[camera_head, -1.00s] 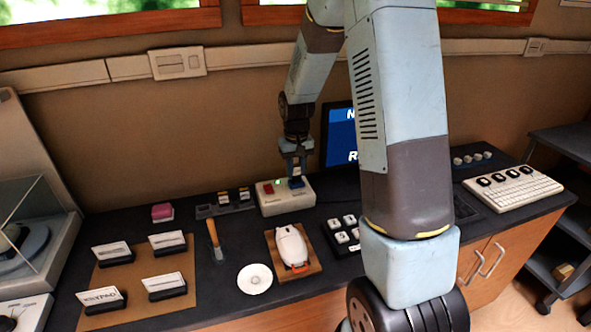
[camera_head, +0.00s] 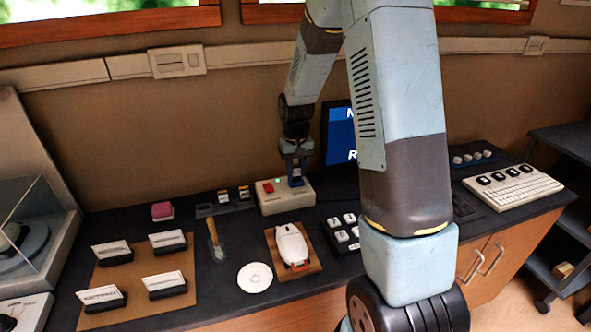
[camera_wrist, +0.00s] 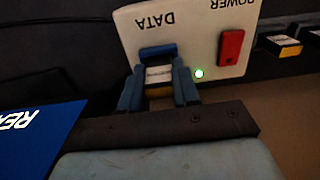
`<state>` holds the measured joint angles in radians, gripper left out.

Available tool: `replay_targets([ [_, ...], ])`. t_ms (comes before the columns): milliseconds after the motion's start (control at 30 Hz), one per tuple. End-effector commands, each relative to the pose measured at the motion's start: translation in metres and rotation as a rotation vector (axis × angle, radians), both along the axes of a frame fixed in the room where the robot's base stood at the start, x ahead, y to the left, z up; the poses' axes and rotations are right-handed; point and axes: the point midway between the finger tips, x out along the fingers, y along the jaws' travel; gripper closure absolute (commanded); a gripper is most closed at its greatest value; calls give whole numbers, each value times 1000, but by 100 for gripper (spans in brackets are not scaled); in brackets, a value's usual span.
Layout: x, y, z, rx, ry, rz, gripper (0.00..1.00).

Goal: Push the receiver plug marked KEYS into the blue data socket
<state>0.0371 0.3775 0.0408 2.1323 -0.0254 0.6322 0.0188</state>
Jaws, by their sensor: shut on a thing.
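The cream socket box (camera_head: 287,203) stands at the back of the bench, below my gripper (camera_head: 297,178). In the wrist view the box is marked DATA and POWER. The blue data socket (camera_wrist: 158,51) lies beside the DATA mark. My gripper (camera_wrist: 158,90) is shut on a small plug (camera_wrist: 159,74) with a white label and a yellow band. The label is too blurred to read. The plug's front end is at the blue socket; whether it is inside, and how deep, I cannot tell.
A red switch (camera_wrist: 231,47) and a lit green lamp (camera_wrist: 199,73) are on the box. Other plugs (camera_head: 244,193) stand in a rack left of it. A monitor (camera_head: 340,135) is close on the right. A white mouse (camera_head: 291,245) on a board lies in front.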

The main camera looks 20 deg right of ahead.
Motion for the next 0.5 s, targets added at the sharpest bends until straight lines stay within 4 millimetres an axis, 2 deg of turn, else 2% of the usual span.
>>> replay_targets([
  [500, 0, 0, -6, 0, 0, 0, 98],
])
